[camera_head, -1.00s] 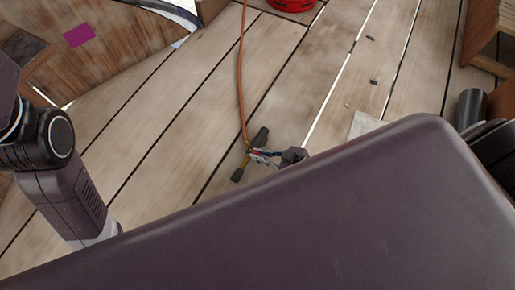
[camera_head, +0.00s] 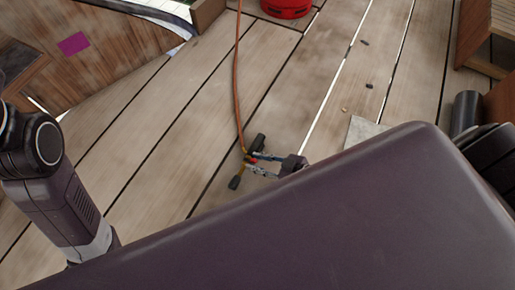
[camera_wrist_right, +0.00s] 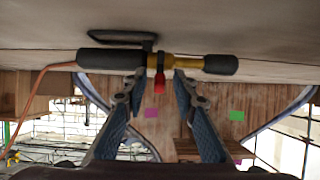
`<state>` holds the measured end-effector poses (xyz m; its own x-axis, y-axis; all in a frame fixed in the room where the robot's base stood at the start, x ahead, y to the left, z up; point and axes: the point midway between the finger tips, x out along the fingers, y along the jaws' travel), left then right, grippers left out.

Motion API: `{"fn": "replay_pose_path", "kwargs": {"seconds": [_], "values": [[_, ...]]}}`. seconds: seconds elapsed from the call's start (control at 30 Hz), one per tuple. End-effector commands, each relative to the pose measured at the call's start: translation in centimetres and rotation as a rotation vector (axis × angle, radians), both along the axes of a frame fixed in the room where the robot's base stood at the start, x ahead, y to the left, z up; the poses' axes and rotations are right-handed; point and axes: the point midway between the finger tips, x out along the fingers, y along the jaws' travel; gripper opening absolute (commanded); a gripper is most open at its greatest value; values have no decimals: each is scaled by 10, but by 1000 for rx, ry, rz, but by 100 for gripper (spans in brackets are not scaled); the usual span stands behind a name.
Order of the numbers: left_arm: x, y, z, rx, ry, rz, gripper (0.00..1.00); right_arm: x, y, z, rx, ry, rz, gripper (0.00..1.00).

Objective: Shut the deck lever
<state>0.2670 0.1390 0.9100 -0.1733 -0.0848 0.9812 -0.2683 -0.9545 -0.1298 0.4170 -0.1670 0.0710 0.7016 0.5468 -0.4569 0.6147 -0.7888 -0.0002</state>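A torch-like tool with a black grip (camera_wrist_right: 108,59), a brass body (camera_wrist_right: 188,61) and a black end (camera_wrist_right: 221,64) lies on the deck. A short lever with a red tip (camera_wrist_right: 160,84) sticks out from its middle; I take it for the deck lever. In the head view the tool's black grip (camera_head: 258,143) lies in front of my right gripper (camera_head: 252,164). In the right wrist view my right gripper (camera_wrist_right: 160,77) is open, with one finger on each side of the red tip. I cannot tell whether they touch. My left gripper is hidden.
An orange hose (camera_head: 237,80) runs from the tool up the deck. A red container (camera_head: 286,6) stands at the top. A pale plate (camera_head: 363,130) and small dark bits lie on the planks (camera_head: 190,110). A wooden panel (camera_head: 95,40) stands at upper left.

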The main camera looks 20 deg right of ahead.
Motion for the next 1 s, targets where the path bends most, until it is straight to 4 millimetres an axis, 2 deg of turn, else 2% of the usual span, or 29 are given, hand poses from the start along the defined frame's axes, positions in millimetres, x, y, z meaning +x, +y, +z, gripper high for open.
{"fn": "replay_pose_path", "kwargs": {"seconds": [0.23, 0.37, 0.8, 1.0], "values": [[0, 1, 0, -3, -1, 0, 40, 0, 0, 1, 1, -2, 0, 26], [0, 1, 0, -2, -2, 1, 40, -7, -5, 4, 0, 1, 0, 26], [0, 0, 0, -1, -1, 0, 40, -62, -48, 39, -1, 3, 0, 26], [0, 0, 0, -1, -1, 0, 40, -78, -61, 50, 0, 1, 0, 26]]}}
